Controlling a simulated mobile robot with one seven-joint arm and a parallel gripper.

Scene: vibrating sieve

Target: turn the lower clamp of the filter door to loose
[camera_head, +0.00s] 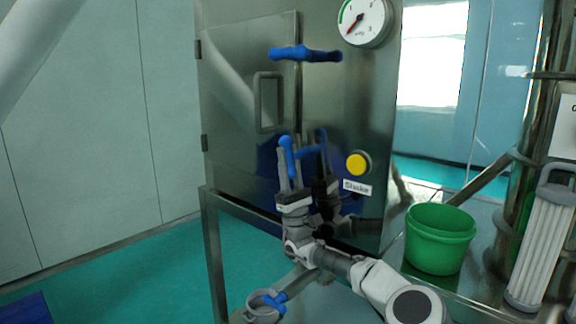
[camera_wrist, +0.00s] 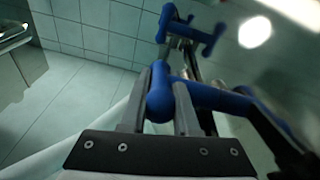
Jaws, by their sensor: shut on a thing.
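The filter door (camera_head: 228,110) is a metal panel with a bar handle (camera_head: 258,100), and it looks closed. The lower clamp (camera_head: 287,152) is a blue handle low beside the door's right edge. My gripper (camera_head: 290,182) reaches up to it from below. In the wrist view the rounded end of the lower clamp (camera_wrist: 160,98) sits between my two fingers (camera_wrist: 162,112), which are shut on it. The rest of that clamp runs off to the right. The upper clamp (camera_head: 305,54) is blue and lies about level across the door's edge; a blue clamp farther up in the wrist view (camera_wrist: 190,33) looks like it.
A yellow button (camera_head: 358,164) with a "Shake" label (camera_head: 357,187) is right of the lower clamp. A pressure gauge (camera_head: 364,22) is at the top. A green bucket (camera_head: 440,240) and a white ribbed filter (camera_head: 542,250) stand at the right.

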